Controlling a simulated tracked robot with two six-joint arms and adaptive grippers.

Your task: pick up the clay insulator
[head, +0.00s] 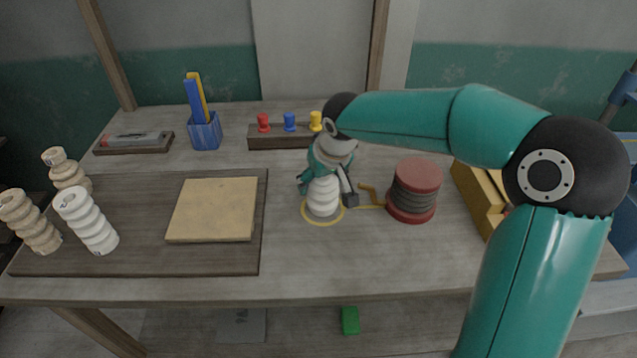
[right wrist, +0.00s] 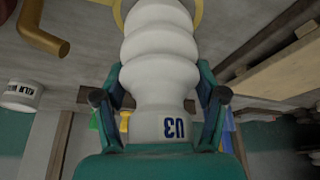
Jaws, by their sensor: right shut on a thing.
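A white ribbed clay insulator (head: 322,194) stands upright inside a yellow ring marked on the table. My right gripper (head: 328,187) comes down on it from above and is shut on its upper part. In the right wrist view the insulator (right wrist: 160,55) fills the middle, with a dark "U3" label, and the fingers of the gripper (right wrist: 160,108) lie on both sides of it. Another white insulator (head: 88,221) and two tan ones (head: 30,222) (head: 66,170) stand at the left. My left gripper is not in view.
A square tan slab (head: 213,209) lies on a dark board (head: 150,262). A red and grey spool (head: 414,190) stands just right of the gripper. Behind are a rack of coloured knobs (head: 280,141), a blue cup (head: 205,133) and a tray (head: 134,148). A yellow box (head: 480,197) is at right.

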